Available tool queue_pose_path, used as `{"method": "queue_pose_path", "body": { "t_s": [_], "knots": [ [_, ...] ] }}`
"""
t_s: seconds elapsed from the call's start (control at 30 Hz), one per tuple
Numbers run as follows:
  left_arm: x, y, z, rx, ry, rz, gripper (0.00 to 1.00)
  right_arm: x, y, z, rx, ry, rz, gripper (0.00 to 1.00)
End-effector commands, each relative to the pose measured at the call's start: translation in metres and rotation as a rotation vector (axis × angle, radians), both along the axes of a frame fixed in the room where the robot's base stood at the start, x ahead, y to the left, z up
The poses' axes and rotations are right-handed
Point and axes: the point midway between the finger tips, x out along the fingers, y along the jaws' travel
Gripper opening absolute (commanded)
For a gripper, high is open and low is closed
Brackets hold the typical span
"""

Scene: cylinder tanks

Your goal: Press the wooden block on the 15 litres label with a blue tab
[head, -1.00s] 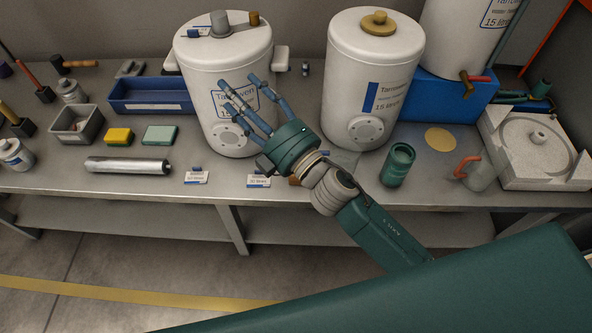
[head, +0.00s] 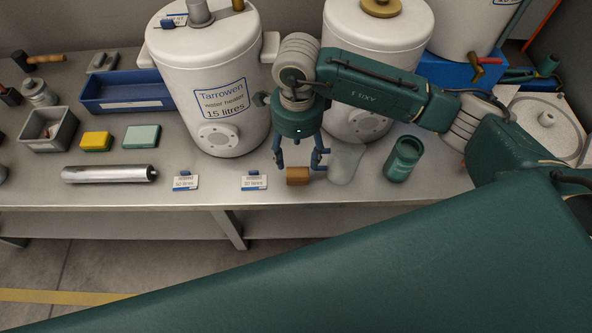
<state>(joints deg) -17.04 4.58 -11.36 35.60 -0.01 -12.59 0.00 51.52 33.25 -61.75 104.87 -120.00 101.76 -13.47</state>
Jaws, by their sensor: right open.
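The small brown wooden block (head: 297,177) lies near the front edge of the bench. My right gripper (head: 300,166) points down at it with blue fingers apart, one on each side; contact cannot be told. The left white tank (head: 168,60) bears a blue-outlined label (head: 222,103) reading 15 litres. The middle white tank (head: 350,37) is partly behind my right arm, which hides its label. Two small cards with blue tabs, a left card (head: 185,183) and a right card (head: 254,182), lie left of the block; their print is small. My left gripper is out of view.
Left are a silver roll (head: 110,174), a yellow sponge (head: 96,141), a pale green pad (head: 142,137) and a blue tray (head: 128,104). The bench front between roll and cards is mostly clear.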

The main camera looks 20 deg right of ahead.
Motion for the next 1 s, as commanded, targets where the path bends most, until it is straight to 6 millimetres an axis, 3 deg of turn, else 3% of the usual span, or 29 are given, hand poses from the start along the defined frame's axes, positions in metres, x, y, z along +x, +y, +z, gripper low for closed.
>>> {"method": "queue_pose_path", "body": {
  "t_s": [0.2,0.47,0.7,1.0],
  "knots": [
    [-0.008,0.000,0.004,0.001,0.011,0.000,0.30,-0.003,0.001,-0.036,0.001,0.007,-0.001,0.59],
    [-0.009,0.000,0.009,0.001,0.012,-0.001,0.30,-0.004,0.001,-0.056,0.004,0.006,0.001,0.59],
    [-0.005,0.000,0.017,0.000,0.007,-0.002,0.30,-0.007,0.001,-0.092,0.004,0.007,-0.001,0.59],
    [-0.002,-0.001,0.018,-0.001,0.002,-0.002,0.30,-0.006,0.001,-0.100,0.005,0.003,0.001,0.59]
  ]
}}
